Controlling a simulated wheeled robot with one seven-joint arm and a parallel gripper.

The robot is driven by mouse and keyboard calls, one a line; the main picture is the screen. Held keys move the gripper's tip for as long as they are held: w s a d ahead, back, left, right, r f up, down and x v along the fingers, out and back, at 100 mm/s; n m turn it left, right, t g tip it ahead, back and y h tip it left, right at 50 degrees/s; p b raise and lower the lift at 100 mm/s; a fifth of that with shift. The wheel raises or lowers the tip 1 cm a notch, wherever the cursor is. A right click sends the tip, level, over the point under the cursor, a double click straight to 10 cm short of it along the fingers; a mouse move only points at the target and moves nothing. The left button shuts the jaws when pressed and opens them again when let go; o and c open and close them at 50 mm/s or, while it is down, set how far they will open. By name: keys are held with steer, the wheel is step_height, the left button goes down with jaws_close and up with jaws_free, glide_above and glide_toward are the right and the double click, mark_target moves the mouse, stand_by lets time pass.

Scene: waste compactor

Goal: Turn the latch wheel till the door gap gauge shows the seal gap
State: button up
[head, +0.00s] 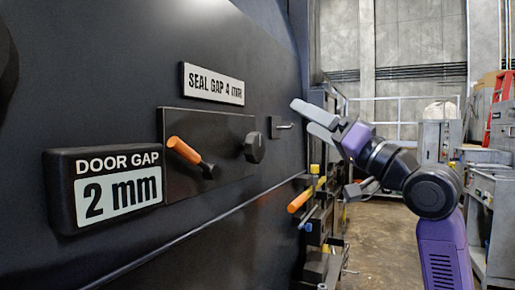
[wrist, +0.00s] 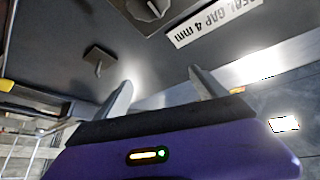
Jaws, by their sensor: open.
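The door gap gauge (head: 105,187) reads 2 mm on the dark door at left in the head view. The sign (head: 212,84) above reads SEAL GAP 4 mm; it shows upside down in the wrist view (wrist: 212,22). Between them a dark panel (head: 225,130) carries an orange-handled lever (head: 185,151) and a black faceted knob (head: 254,148). I cannot tell which of these is the latch wheel. My gripper (head: 312,117) is open and empty, right of the panel and apart from it. In the wrist view its fingers (wrist: 160,80) point towards the door.
A small plate with a short lever (head: 283,127) lies between the panel and my gripper; it also shows in the wrist view (wrist: 99,61). A lower orange handle (head: 300,201) sticks out near the door's right edge. Grey cabinets (head: 490,210) stand at right; open floor lies between.

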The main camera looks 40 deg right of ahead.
steer(key=w+a+g+y, duration=0.1)
steer(key=a+g+y, duration=0.1)
steer(key=a, duration=0.1)
steer(key=m+g+y, duration=0.1)
steer(key=g, duration=0.3)
glide_toward(259, 150)
steer(key=w, duration=0.3)
steer(key=shift+w+a+p, duration=0.25)
steer(key=shift+w+p, duration=0.05)
steer(key=shift+w, duration=0.95)
steer(key=shift+w+a+p, duration=0.25)
steer(key=shift+w+a, duration=0.05)
steer(key=shift+w, duration=0.95)
steer(key=shift+w+a+p, duration=0.25)
steer(key=shift+w+p, duration=0.05)
steer(key=shift+w, duration=0.9)
steer(key=c, duration=1.3)
steer(key=shift+f, duration=0.1)
steer(key=shift+c, duration=0.2)
steer(key=shift+f+n+b, duration=0.1)
steer(key=shift+n+b, duration=0.2)
